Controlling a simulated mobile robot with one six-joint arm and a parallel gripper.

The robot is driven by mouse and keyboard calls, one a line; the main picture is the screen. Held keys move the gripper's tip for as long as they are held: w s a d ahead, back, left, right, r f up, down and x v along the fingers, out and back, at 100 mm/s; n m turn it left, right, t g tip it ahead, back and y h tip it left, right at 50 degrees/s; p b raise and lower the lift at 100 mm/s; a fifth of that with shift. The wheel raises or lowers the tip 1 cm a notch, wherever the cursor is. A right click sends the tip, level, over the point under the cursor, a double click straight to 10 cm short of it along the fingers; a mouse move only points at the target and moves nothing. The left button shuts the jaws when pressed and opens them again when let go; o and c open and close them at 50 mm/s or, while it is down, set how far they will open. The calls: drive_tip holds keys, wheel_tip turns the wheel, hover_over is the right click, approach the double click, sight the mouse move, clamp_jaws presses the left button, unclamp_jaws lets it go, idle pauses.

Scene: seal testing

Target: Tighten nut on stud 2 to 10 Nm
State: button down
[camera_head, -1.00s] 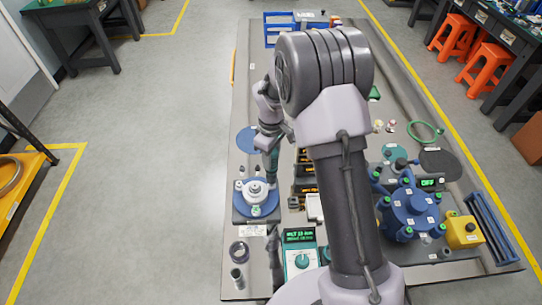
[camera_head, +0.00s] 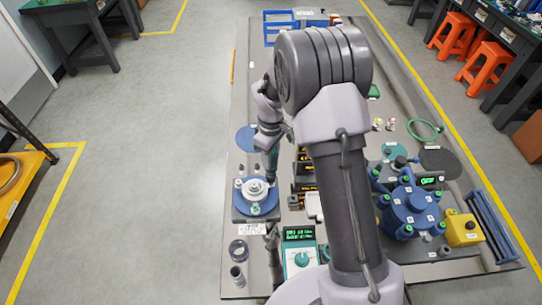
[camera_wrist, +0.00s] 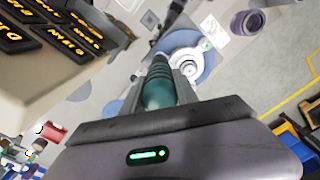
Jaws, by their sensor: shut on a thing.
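My gripper (camera_wrist: 160,98) is shut on a teal tool (camera_wrist: 158,84), which also shows in the head view (camera_head: 273,165). The tool reaches toward a white round flange (camera_head: 255,188) on a blue disc (camera_head: 263,208), at the left side of the bench. In the wrist view the flange (camera_wrist: 184,66) lies beyond the tool's far end. The tool tip is at or near the flange's right rim; I cannot tell whether it touches a nut. Individual studs and their numbers are too small to read. My arm covers much of the bench middle.
A teal control box with a lit green screen (camera_head: 299,234) and a knob stands in front of the flange. A dark ring (camera_head: 238,250) and a small cylinder (camera_head: 237,275) stand at front left. A blue multi-post fixture (camera_head: 414,203) and a yellow box (camera_head: 463,231) are right.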

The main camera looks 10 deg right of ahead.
drive_tip(key=shift+f+b, duration=0.55)
drive_tip(key=shift+f, duration=0.45)
idle(1.8)
wheel_tip(320, 180, up, 5)
drive_tip(key=p, duration=0.4)
drive_tip(key=shift+r, duration=0.1)
